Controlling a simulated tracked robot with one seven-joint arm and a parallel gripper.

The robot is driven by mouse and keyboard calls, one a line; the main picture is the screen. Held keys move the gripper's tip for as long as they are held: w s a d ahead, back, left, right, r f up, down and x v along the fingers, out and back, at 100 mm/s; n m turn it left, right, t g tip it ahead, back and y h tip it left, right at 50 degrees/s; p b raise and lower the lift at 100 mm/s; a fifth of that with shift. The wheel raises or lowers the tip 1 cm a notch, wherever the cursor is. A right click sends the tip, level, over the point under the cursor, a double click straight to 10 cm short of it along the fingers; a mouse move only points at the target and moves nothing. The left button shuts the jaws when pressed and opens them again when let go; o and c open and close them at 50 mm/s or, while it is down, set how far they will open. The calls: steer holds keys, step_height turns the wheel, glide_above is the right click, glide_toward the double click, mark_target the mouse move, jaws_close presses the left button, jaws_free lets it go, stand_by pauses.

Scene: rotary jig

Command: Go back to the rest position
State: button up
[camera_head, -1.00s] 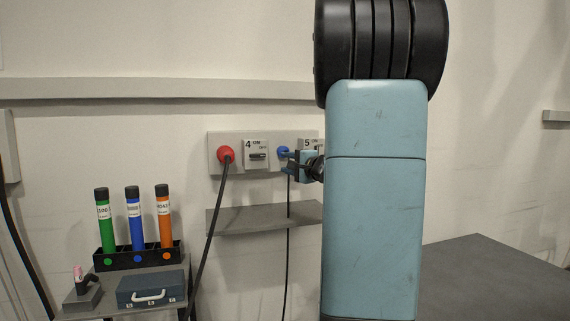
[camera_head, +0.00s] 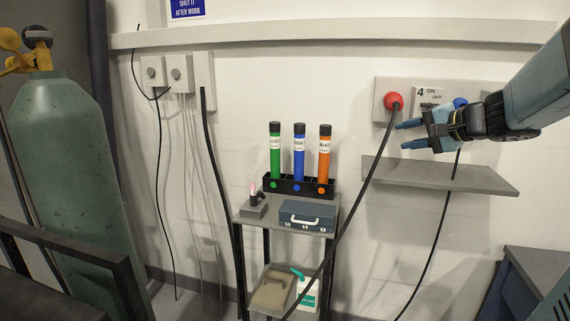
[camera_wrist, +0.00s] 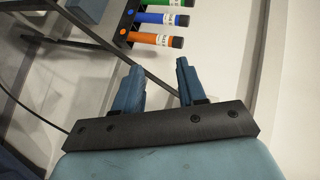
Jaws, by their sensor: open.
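My gripper (camera_head: 408,135) is in front of the wall panel (camera_head: 383,87) at the right of the head view, its fingers pointing left. The fingers are apart with nothing between them. In the wrist view my gripper (camera_wrist: 157,80) also shows open and empty. A red plug (camera_head: 393,101) with a black cable is in the panel, just above the fingers. A blue plug (camera_head: 460,103) sits in the panel, partly hidden behind my arm. The switch plate marked 4 (camera_head: 428,95) is between the two plugs.
A grey shelf (camera_head: 440,176) juts out below the panel. A small rack (camera_head: 285,187) with green, blue and orange tubes stands on a stand with a blue case (camera_head: 307,216). A large green gas cylinder (camera_head: 60,160) is at the left. Black cables hang from the plugs.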

steer(key=s+a+f+n+g+h, duration=0.1)
steer(key=s+a+f+n+g, duration=0.4)
steer(key=s+a, duration=0.45)
steer(key=s+d+f+n+h, duration=0.1)
steer(key=s+f+n+h, duration=0.1)
steer(key=s, duration=0.4)
steer(key=s+d+f+n+h, duration=0.2)
steer(key=s+h, duration=0.2)
steer(key=s, duration=0.2)
steer(key=shift+s+d+g, duration=0.15)
steer(key=shift+s+g, duration=0.25)
